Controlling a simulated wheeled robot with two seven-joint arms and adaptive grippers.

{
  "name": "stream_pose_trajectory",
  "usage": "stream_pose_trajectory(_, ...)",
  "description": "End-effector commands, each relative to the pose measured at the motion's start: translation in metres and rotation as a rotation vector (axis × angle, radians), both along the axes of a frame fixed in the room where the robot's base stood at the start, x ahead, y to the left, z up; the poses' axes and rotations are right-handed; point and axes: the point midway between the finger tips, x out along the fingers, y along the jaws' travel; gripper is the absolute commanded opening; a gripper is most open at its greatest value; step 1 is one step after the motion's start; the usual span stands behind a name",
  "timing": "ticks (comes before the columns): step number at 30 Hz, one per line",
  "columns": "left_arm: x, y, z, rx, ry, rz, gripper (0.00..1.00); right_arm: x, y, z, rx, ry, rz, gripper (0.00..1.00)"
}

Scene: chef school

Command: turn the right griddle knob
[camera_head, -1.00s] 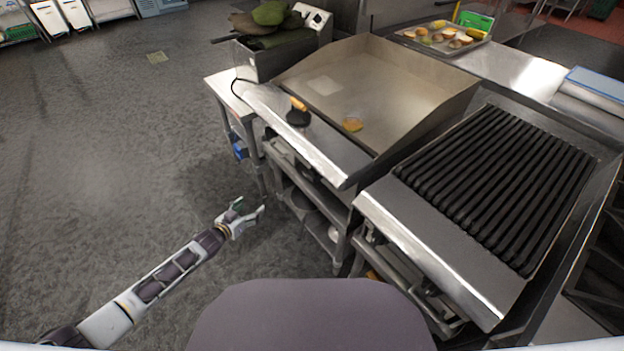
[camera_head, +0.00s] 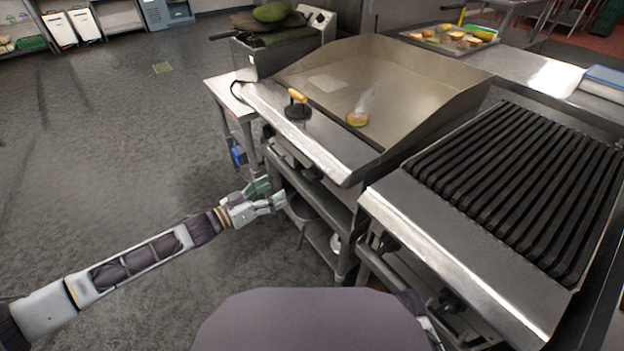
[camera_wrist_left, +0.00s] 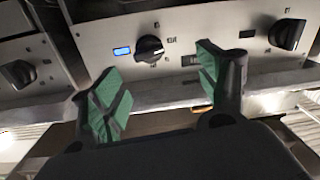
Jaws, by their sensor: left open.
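The griddle (camera_head: 395,85) is a flat steel plate with raised walls, centre of the head view. Its front panel lies mostly hidden under the front ledge. In the left wrist view a black knob (camera_wrist_left: 149,48) on a steel panel sits beside a small lit blue indicator (camera_wrist_left: 122,50). A second black knob (camera_wrist_left: 288,34) is at the right of that panel, and another knob (camera_wrist_left: 18,73) is at the far left on a separate panel. My left gripper (camera_head: 272,194) is open, in front of the griddle's lower front. Its green-padded fingers (camera_wrist_left: 158,78) are apart, below and either side of the middle knob. My right gripper is out of view.
A round-based press with a wooden handle (camera_head: 298,104) stands on the griddle's ledge. A smoking patty (camera_head: 357,118) lies on the plate. A ribbed grill (camera_head: 520,185) stands to the right, with a fryer (camera_head: 262,58) behind left. The floor at left is clear.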

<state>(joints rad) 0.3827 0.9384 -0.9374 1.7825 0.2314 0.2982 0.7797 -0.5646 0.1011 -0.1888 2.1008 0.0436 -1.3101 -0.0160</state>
Motion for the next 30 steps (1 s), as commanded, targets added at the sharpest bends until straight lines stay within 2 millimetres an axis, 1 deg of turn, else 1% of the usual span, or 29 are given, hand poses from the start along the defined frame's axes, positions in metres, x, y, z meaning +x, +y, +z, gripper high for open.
stream_pose_trajectory(4,-0.01,-0.007,0.004,-0.02,0.001,-0.036,0.75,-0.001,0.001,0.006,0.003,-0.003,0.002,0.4)
stream_pose_trajectory(9,-0.014,-0.008,0.008,-0.028,0.002,-0.047,0.75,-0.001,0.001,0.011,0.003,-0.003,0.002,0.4)
stream_pose_trajectory(22,-0.012,-0.011,0.008,-0.028,0.002,-0.047,0.75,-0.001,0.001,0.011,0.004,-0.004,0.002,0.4)
stream_pose_trajectory(30,-0.003,-0.023,0.008,-0.03,0.001,-0.048,0.75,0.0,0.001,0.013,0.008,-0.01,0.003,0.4)
